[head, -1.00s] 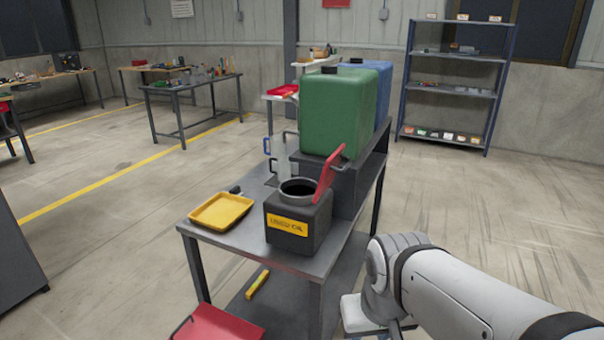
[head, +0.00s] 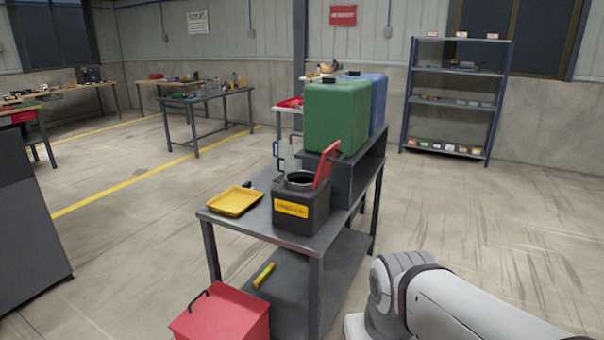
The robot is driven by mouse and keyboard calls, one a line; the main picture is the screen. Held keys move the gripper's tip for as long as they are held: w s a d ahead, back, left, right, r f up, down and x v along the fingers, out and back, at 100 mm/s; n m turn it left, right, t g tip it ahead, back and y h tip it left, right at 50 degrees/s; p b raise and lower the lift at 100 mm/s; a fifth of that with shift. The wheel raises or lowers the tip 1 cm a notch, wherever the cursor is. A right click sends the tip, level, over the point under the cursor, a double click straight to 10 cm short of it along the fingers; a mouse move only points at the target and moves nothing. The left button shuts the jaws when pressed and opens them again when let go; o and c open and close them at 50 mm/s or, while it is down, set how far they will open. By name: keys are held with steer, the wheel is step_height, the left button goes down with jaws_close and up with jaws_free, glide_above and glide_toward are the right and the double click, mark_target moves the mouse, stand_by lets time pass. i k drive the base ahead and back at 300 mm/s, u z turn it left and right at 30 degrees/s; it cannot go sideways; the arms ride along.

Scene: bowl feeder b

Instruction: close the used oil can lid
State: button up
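The used oil can (head: 301,209) is a dark box with a yellow label and a round open mouth on top. It stands on the near end of the grey metal table. Its red lid (head: 327,164) stands up, tilted, at the right side of the mouth, so the can is open. My arm shows at the lower right, apart from the table and the can. My gripper is not in view.
A yellow tray (head: 235,202) lies left of the can on the table (head: 262,229). Green (head: 335,115) and blue (head: 378,101) containers stand behind on a raised shelf. A red box (head: 222,318) sits on the floor in front. The floor to the right is clear.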

mark_target(326, 164)
steer(key=z, duration=0.2)
steer(key=i, duration=0.65)
steer(key=u, duration=0.15)
steer(key=k, duration=0.6)
steer(key=z, duration=0.7)
steer(key=i, duration=1.3)
steer(key=u, duration=0.35)
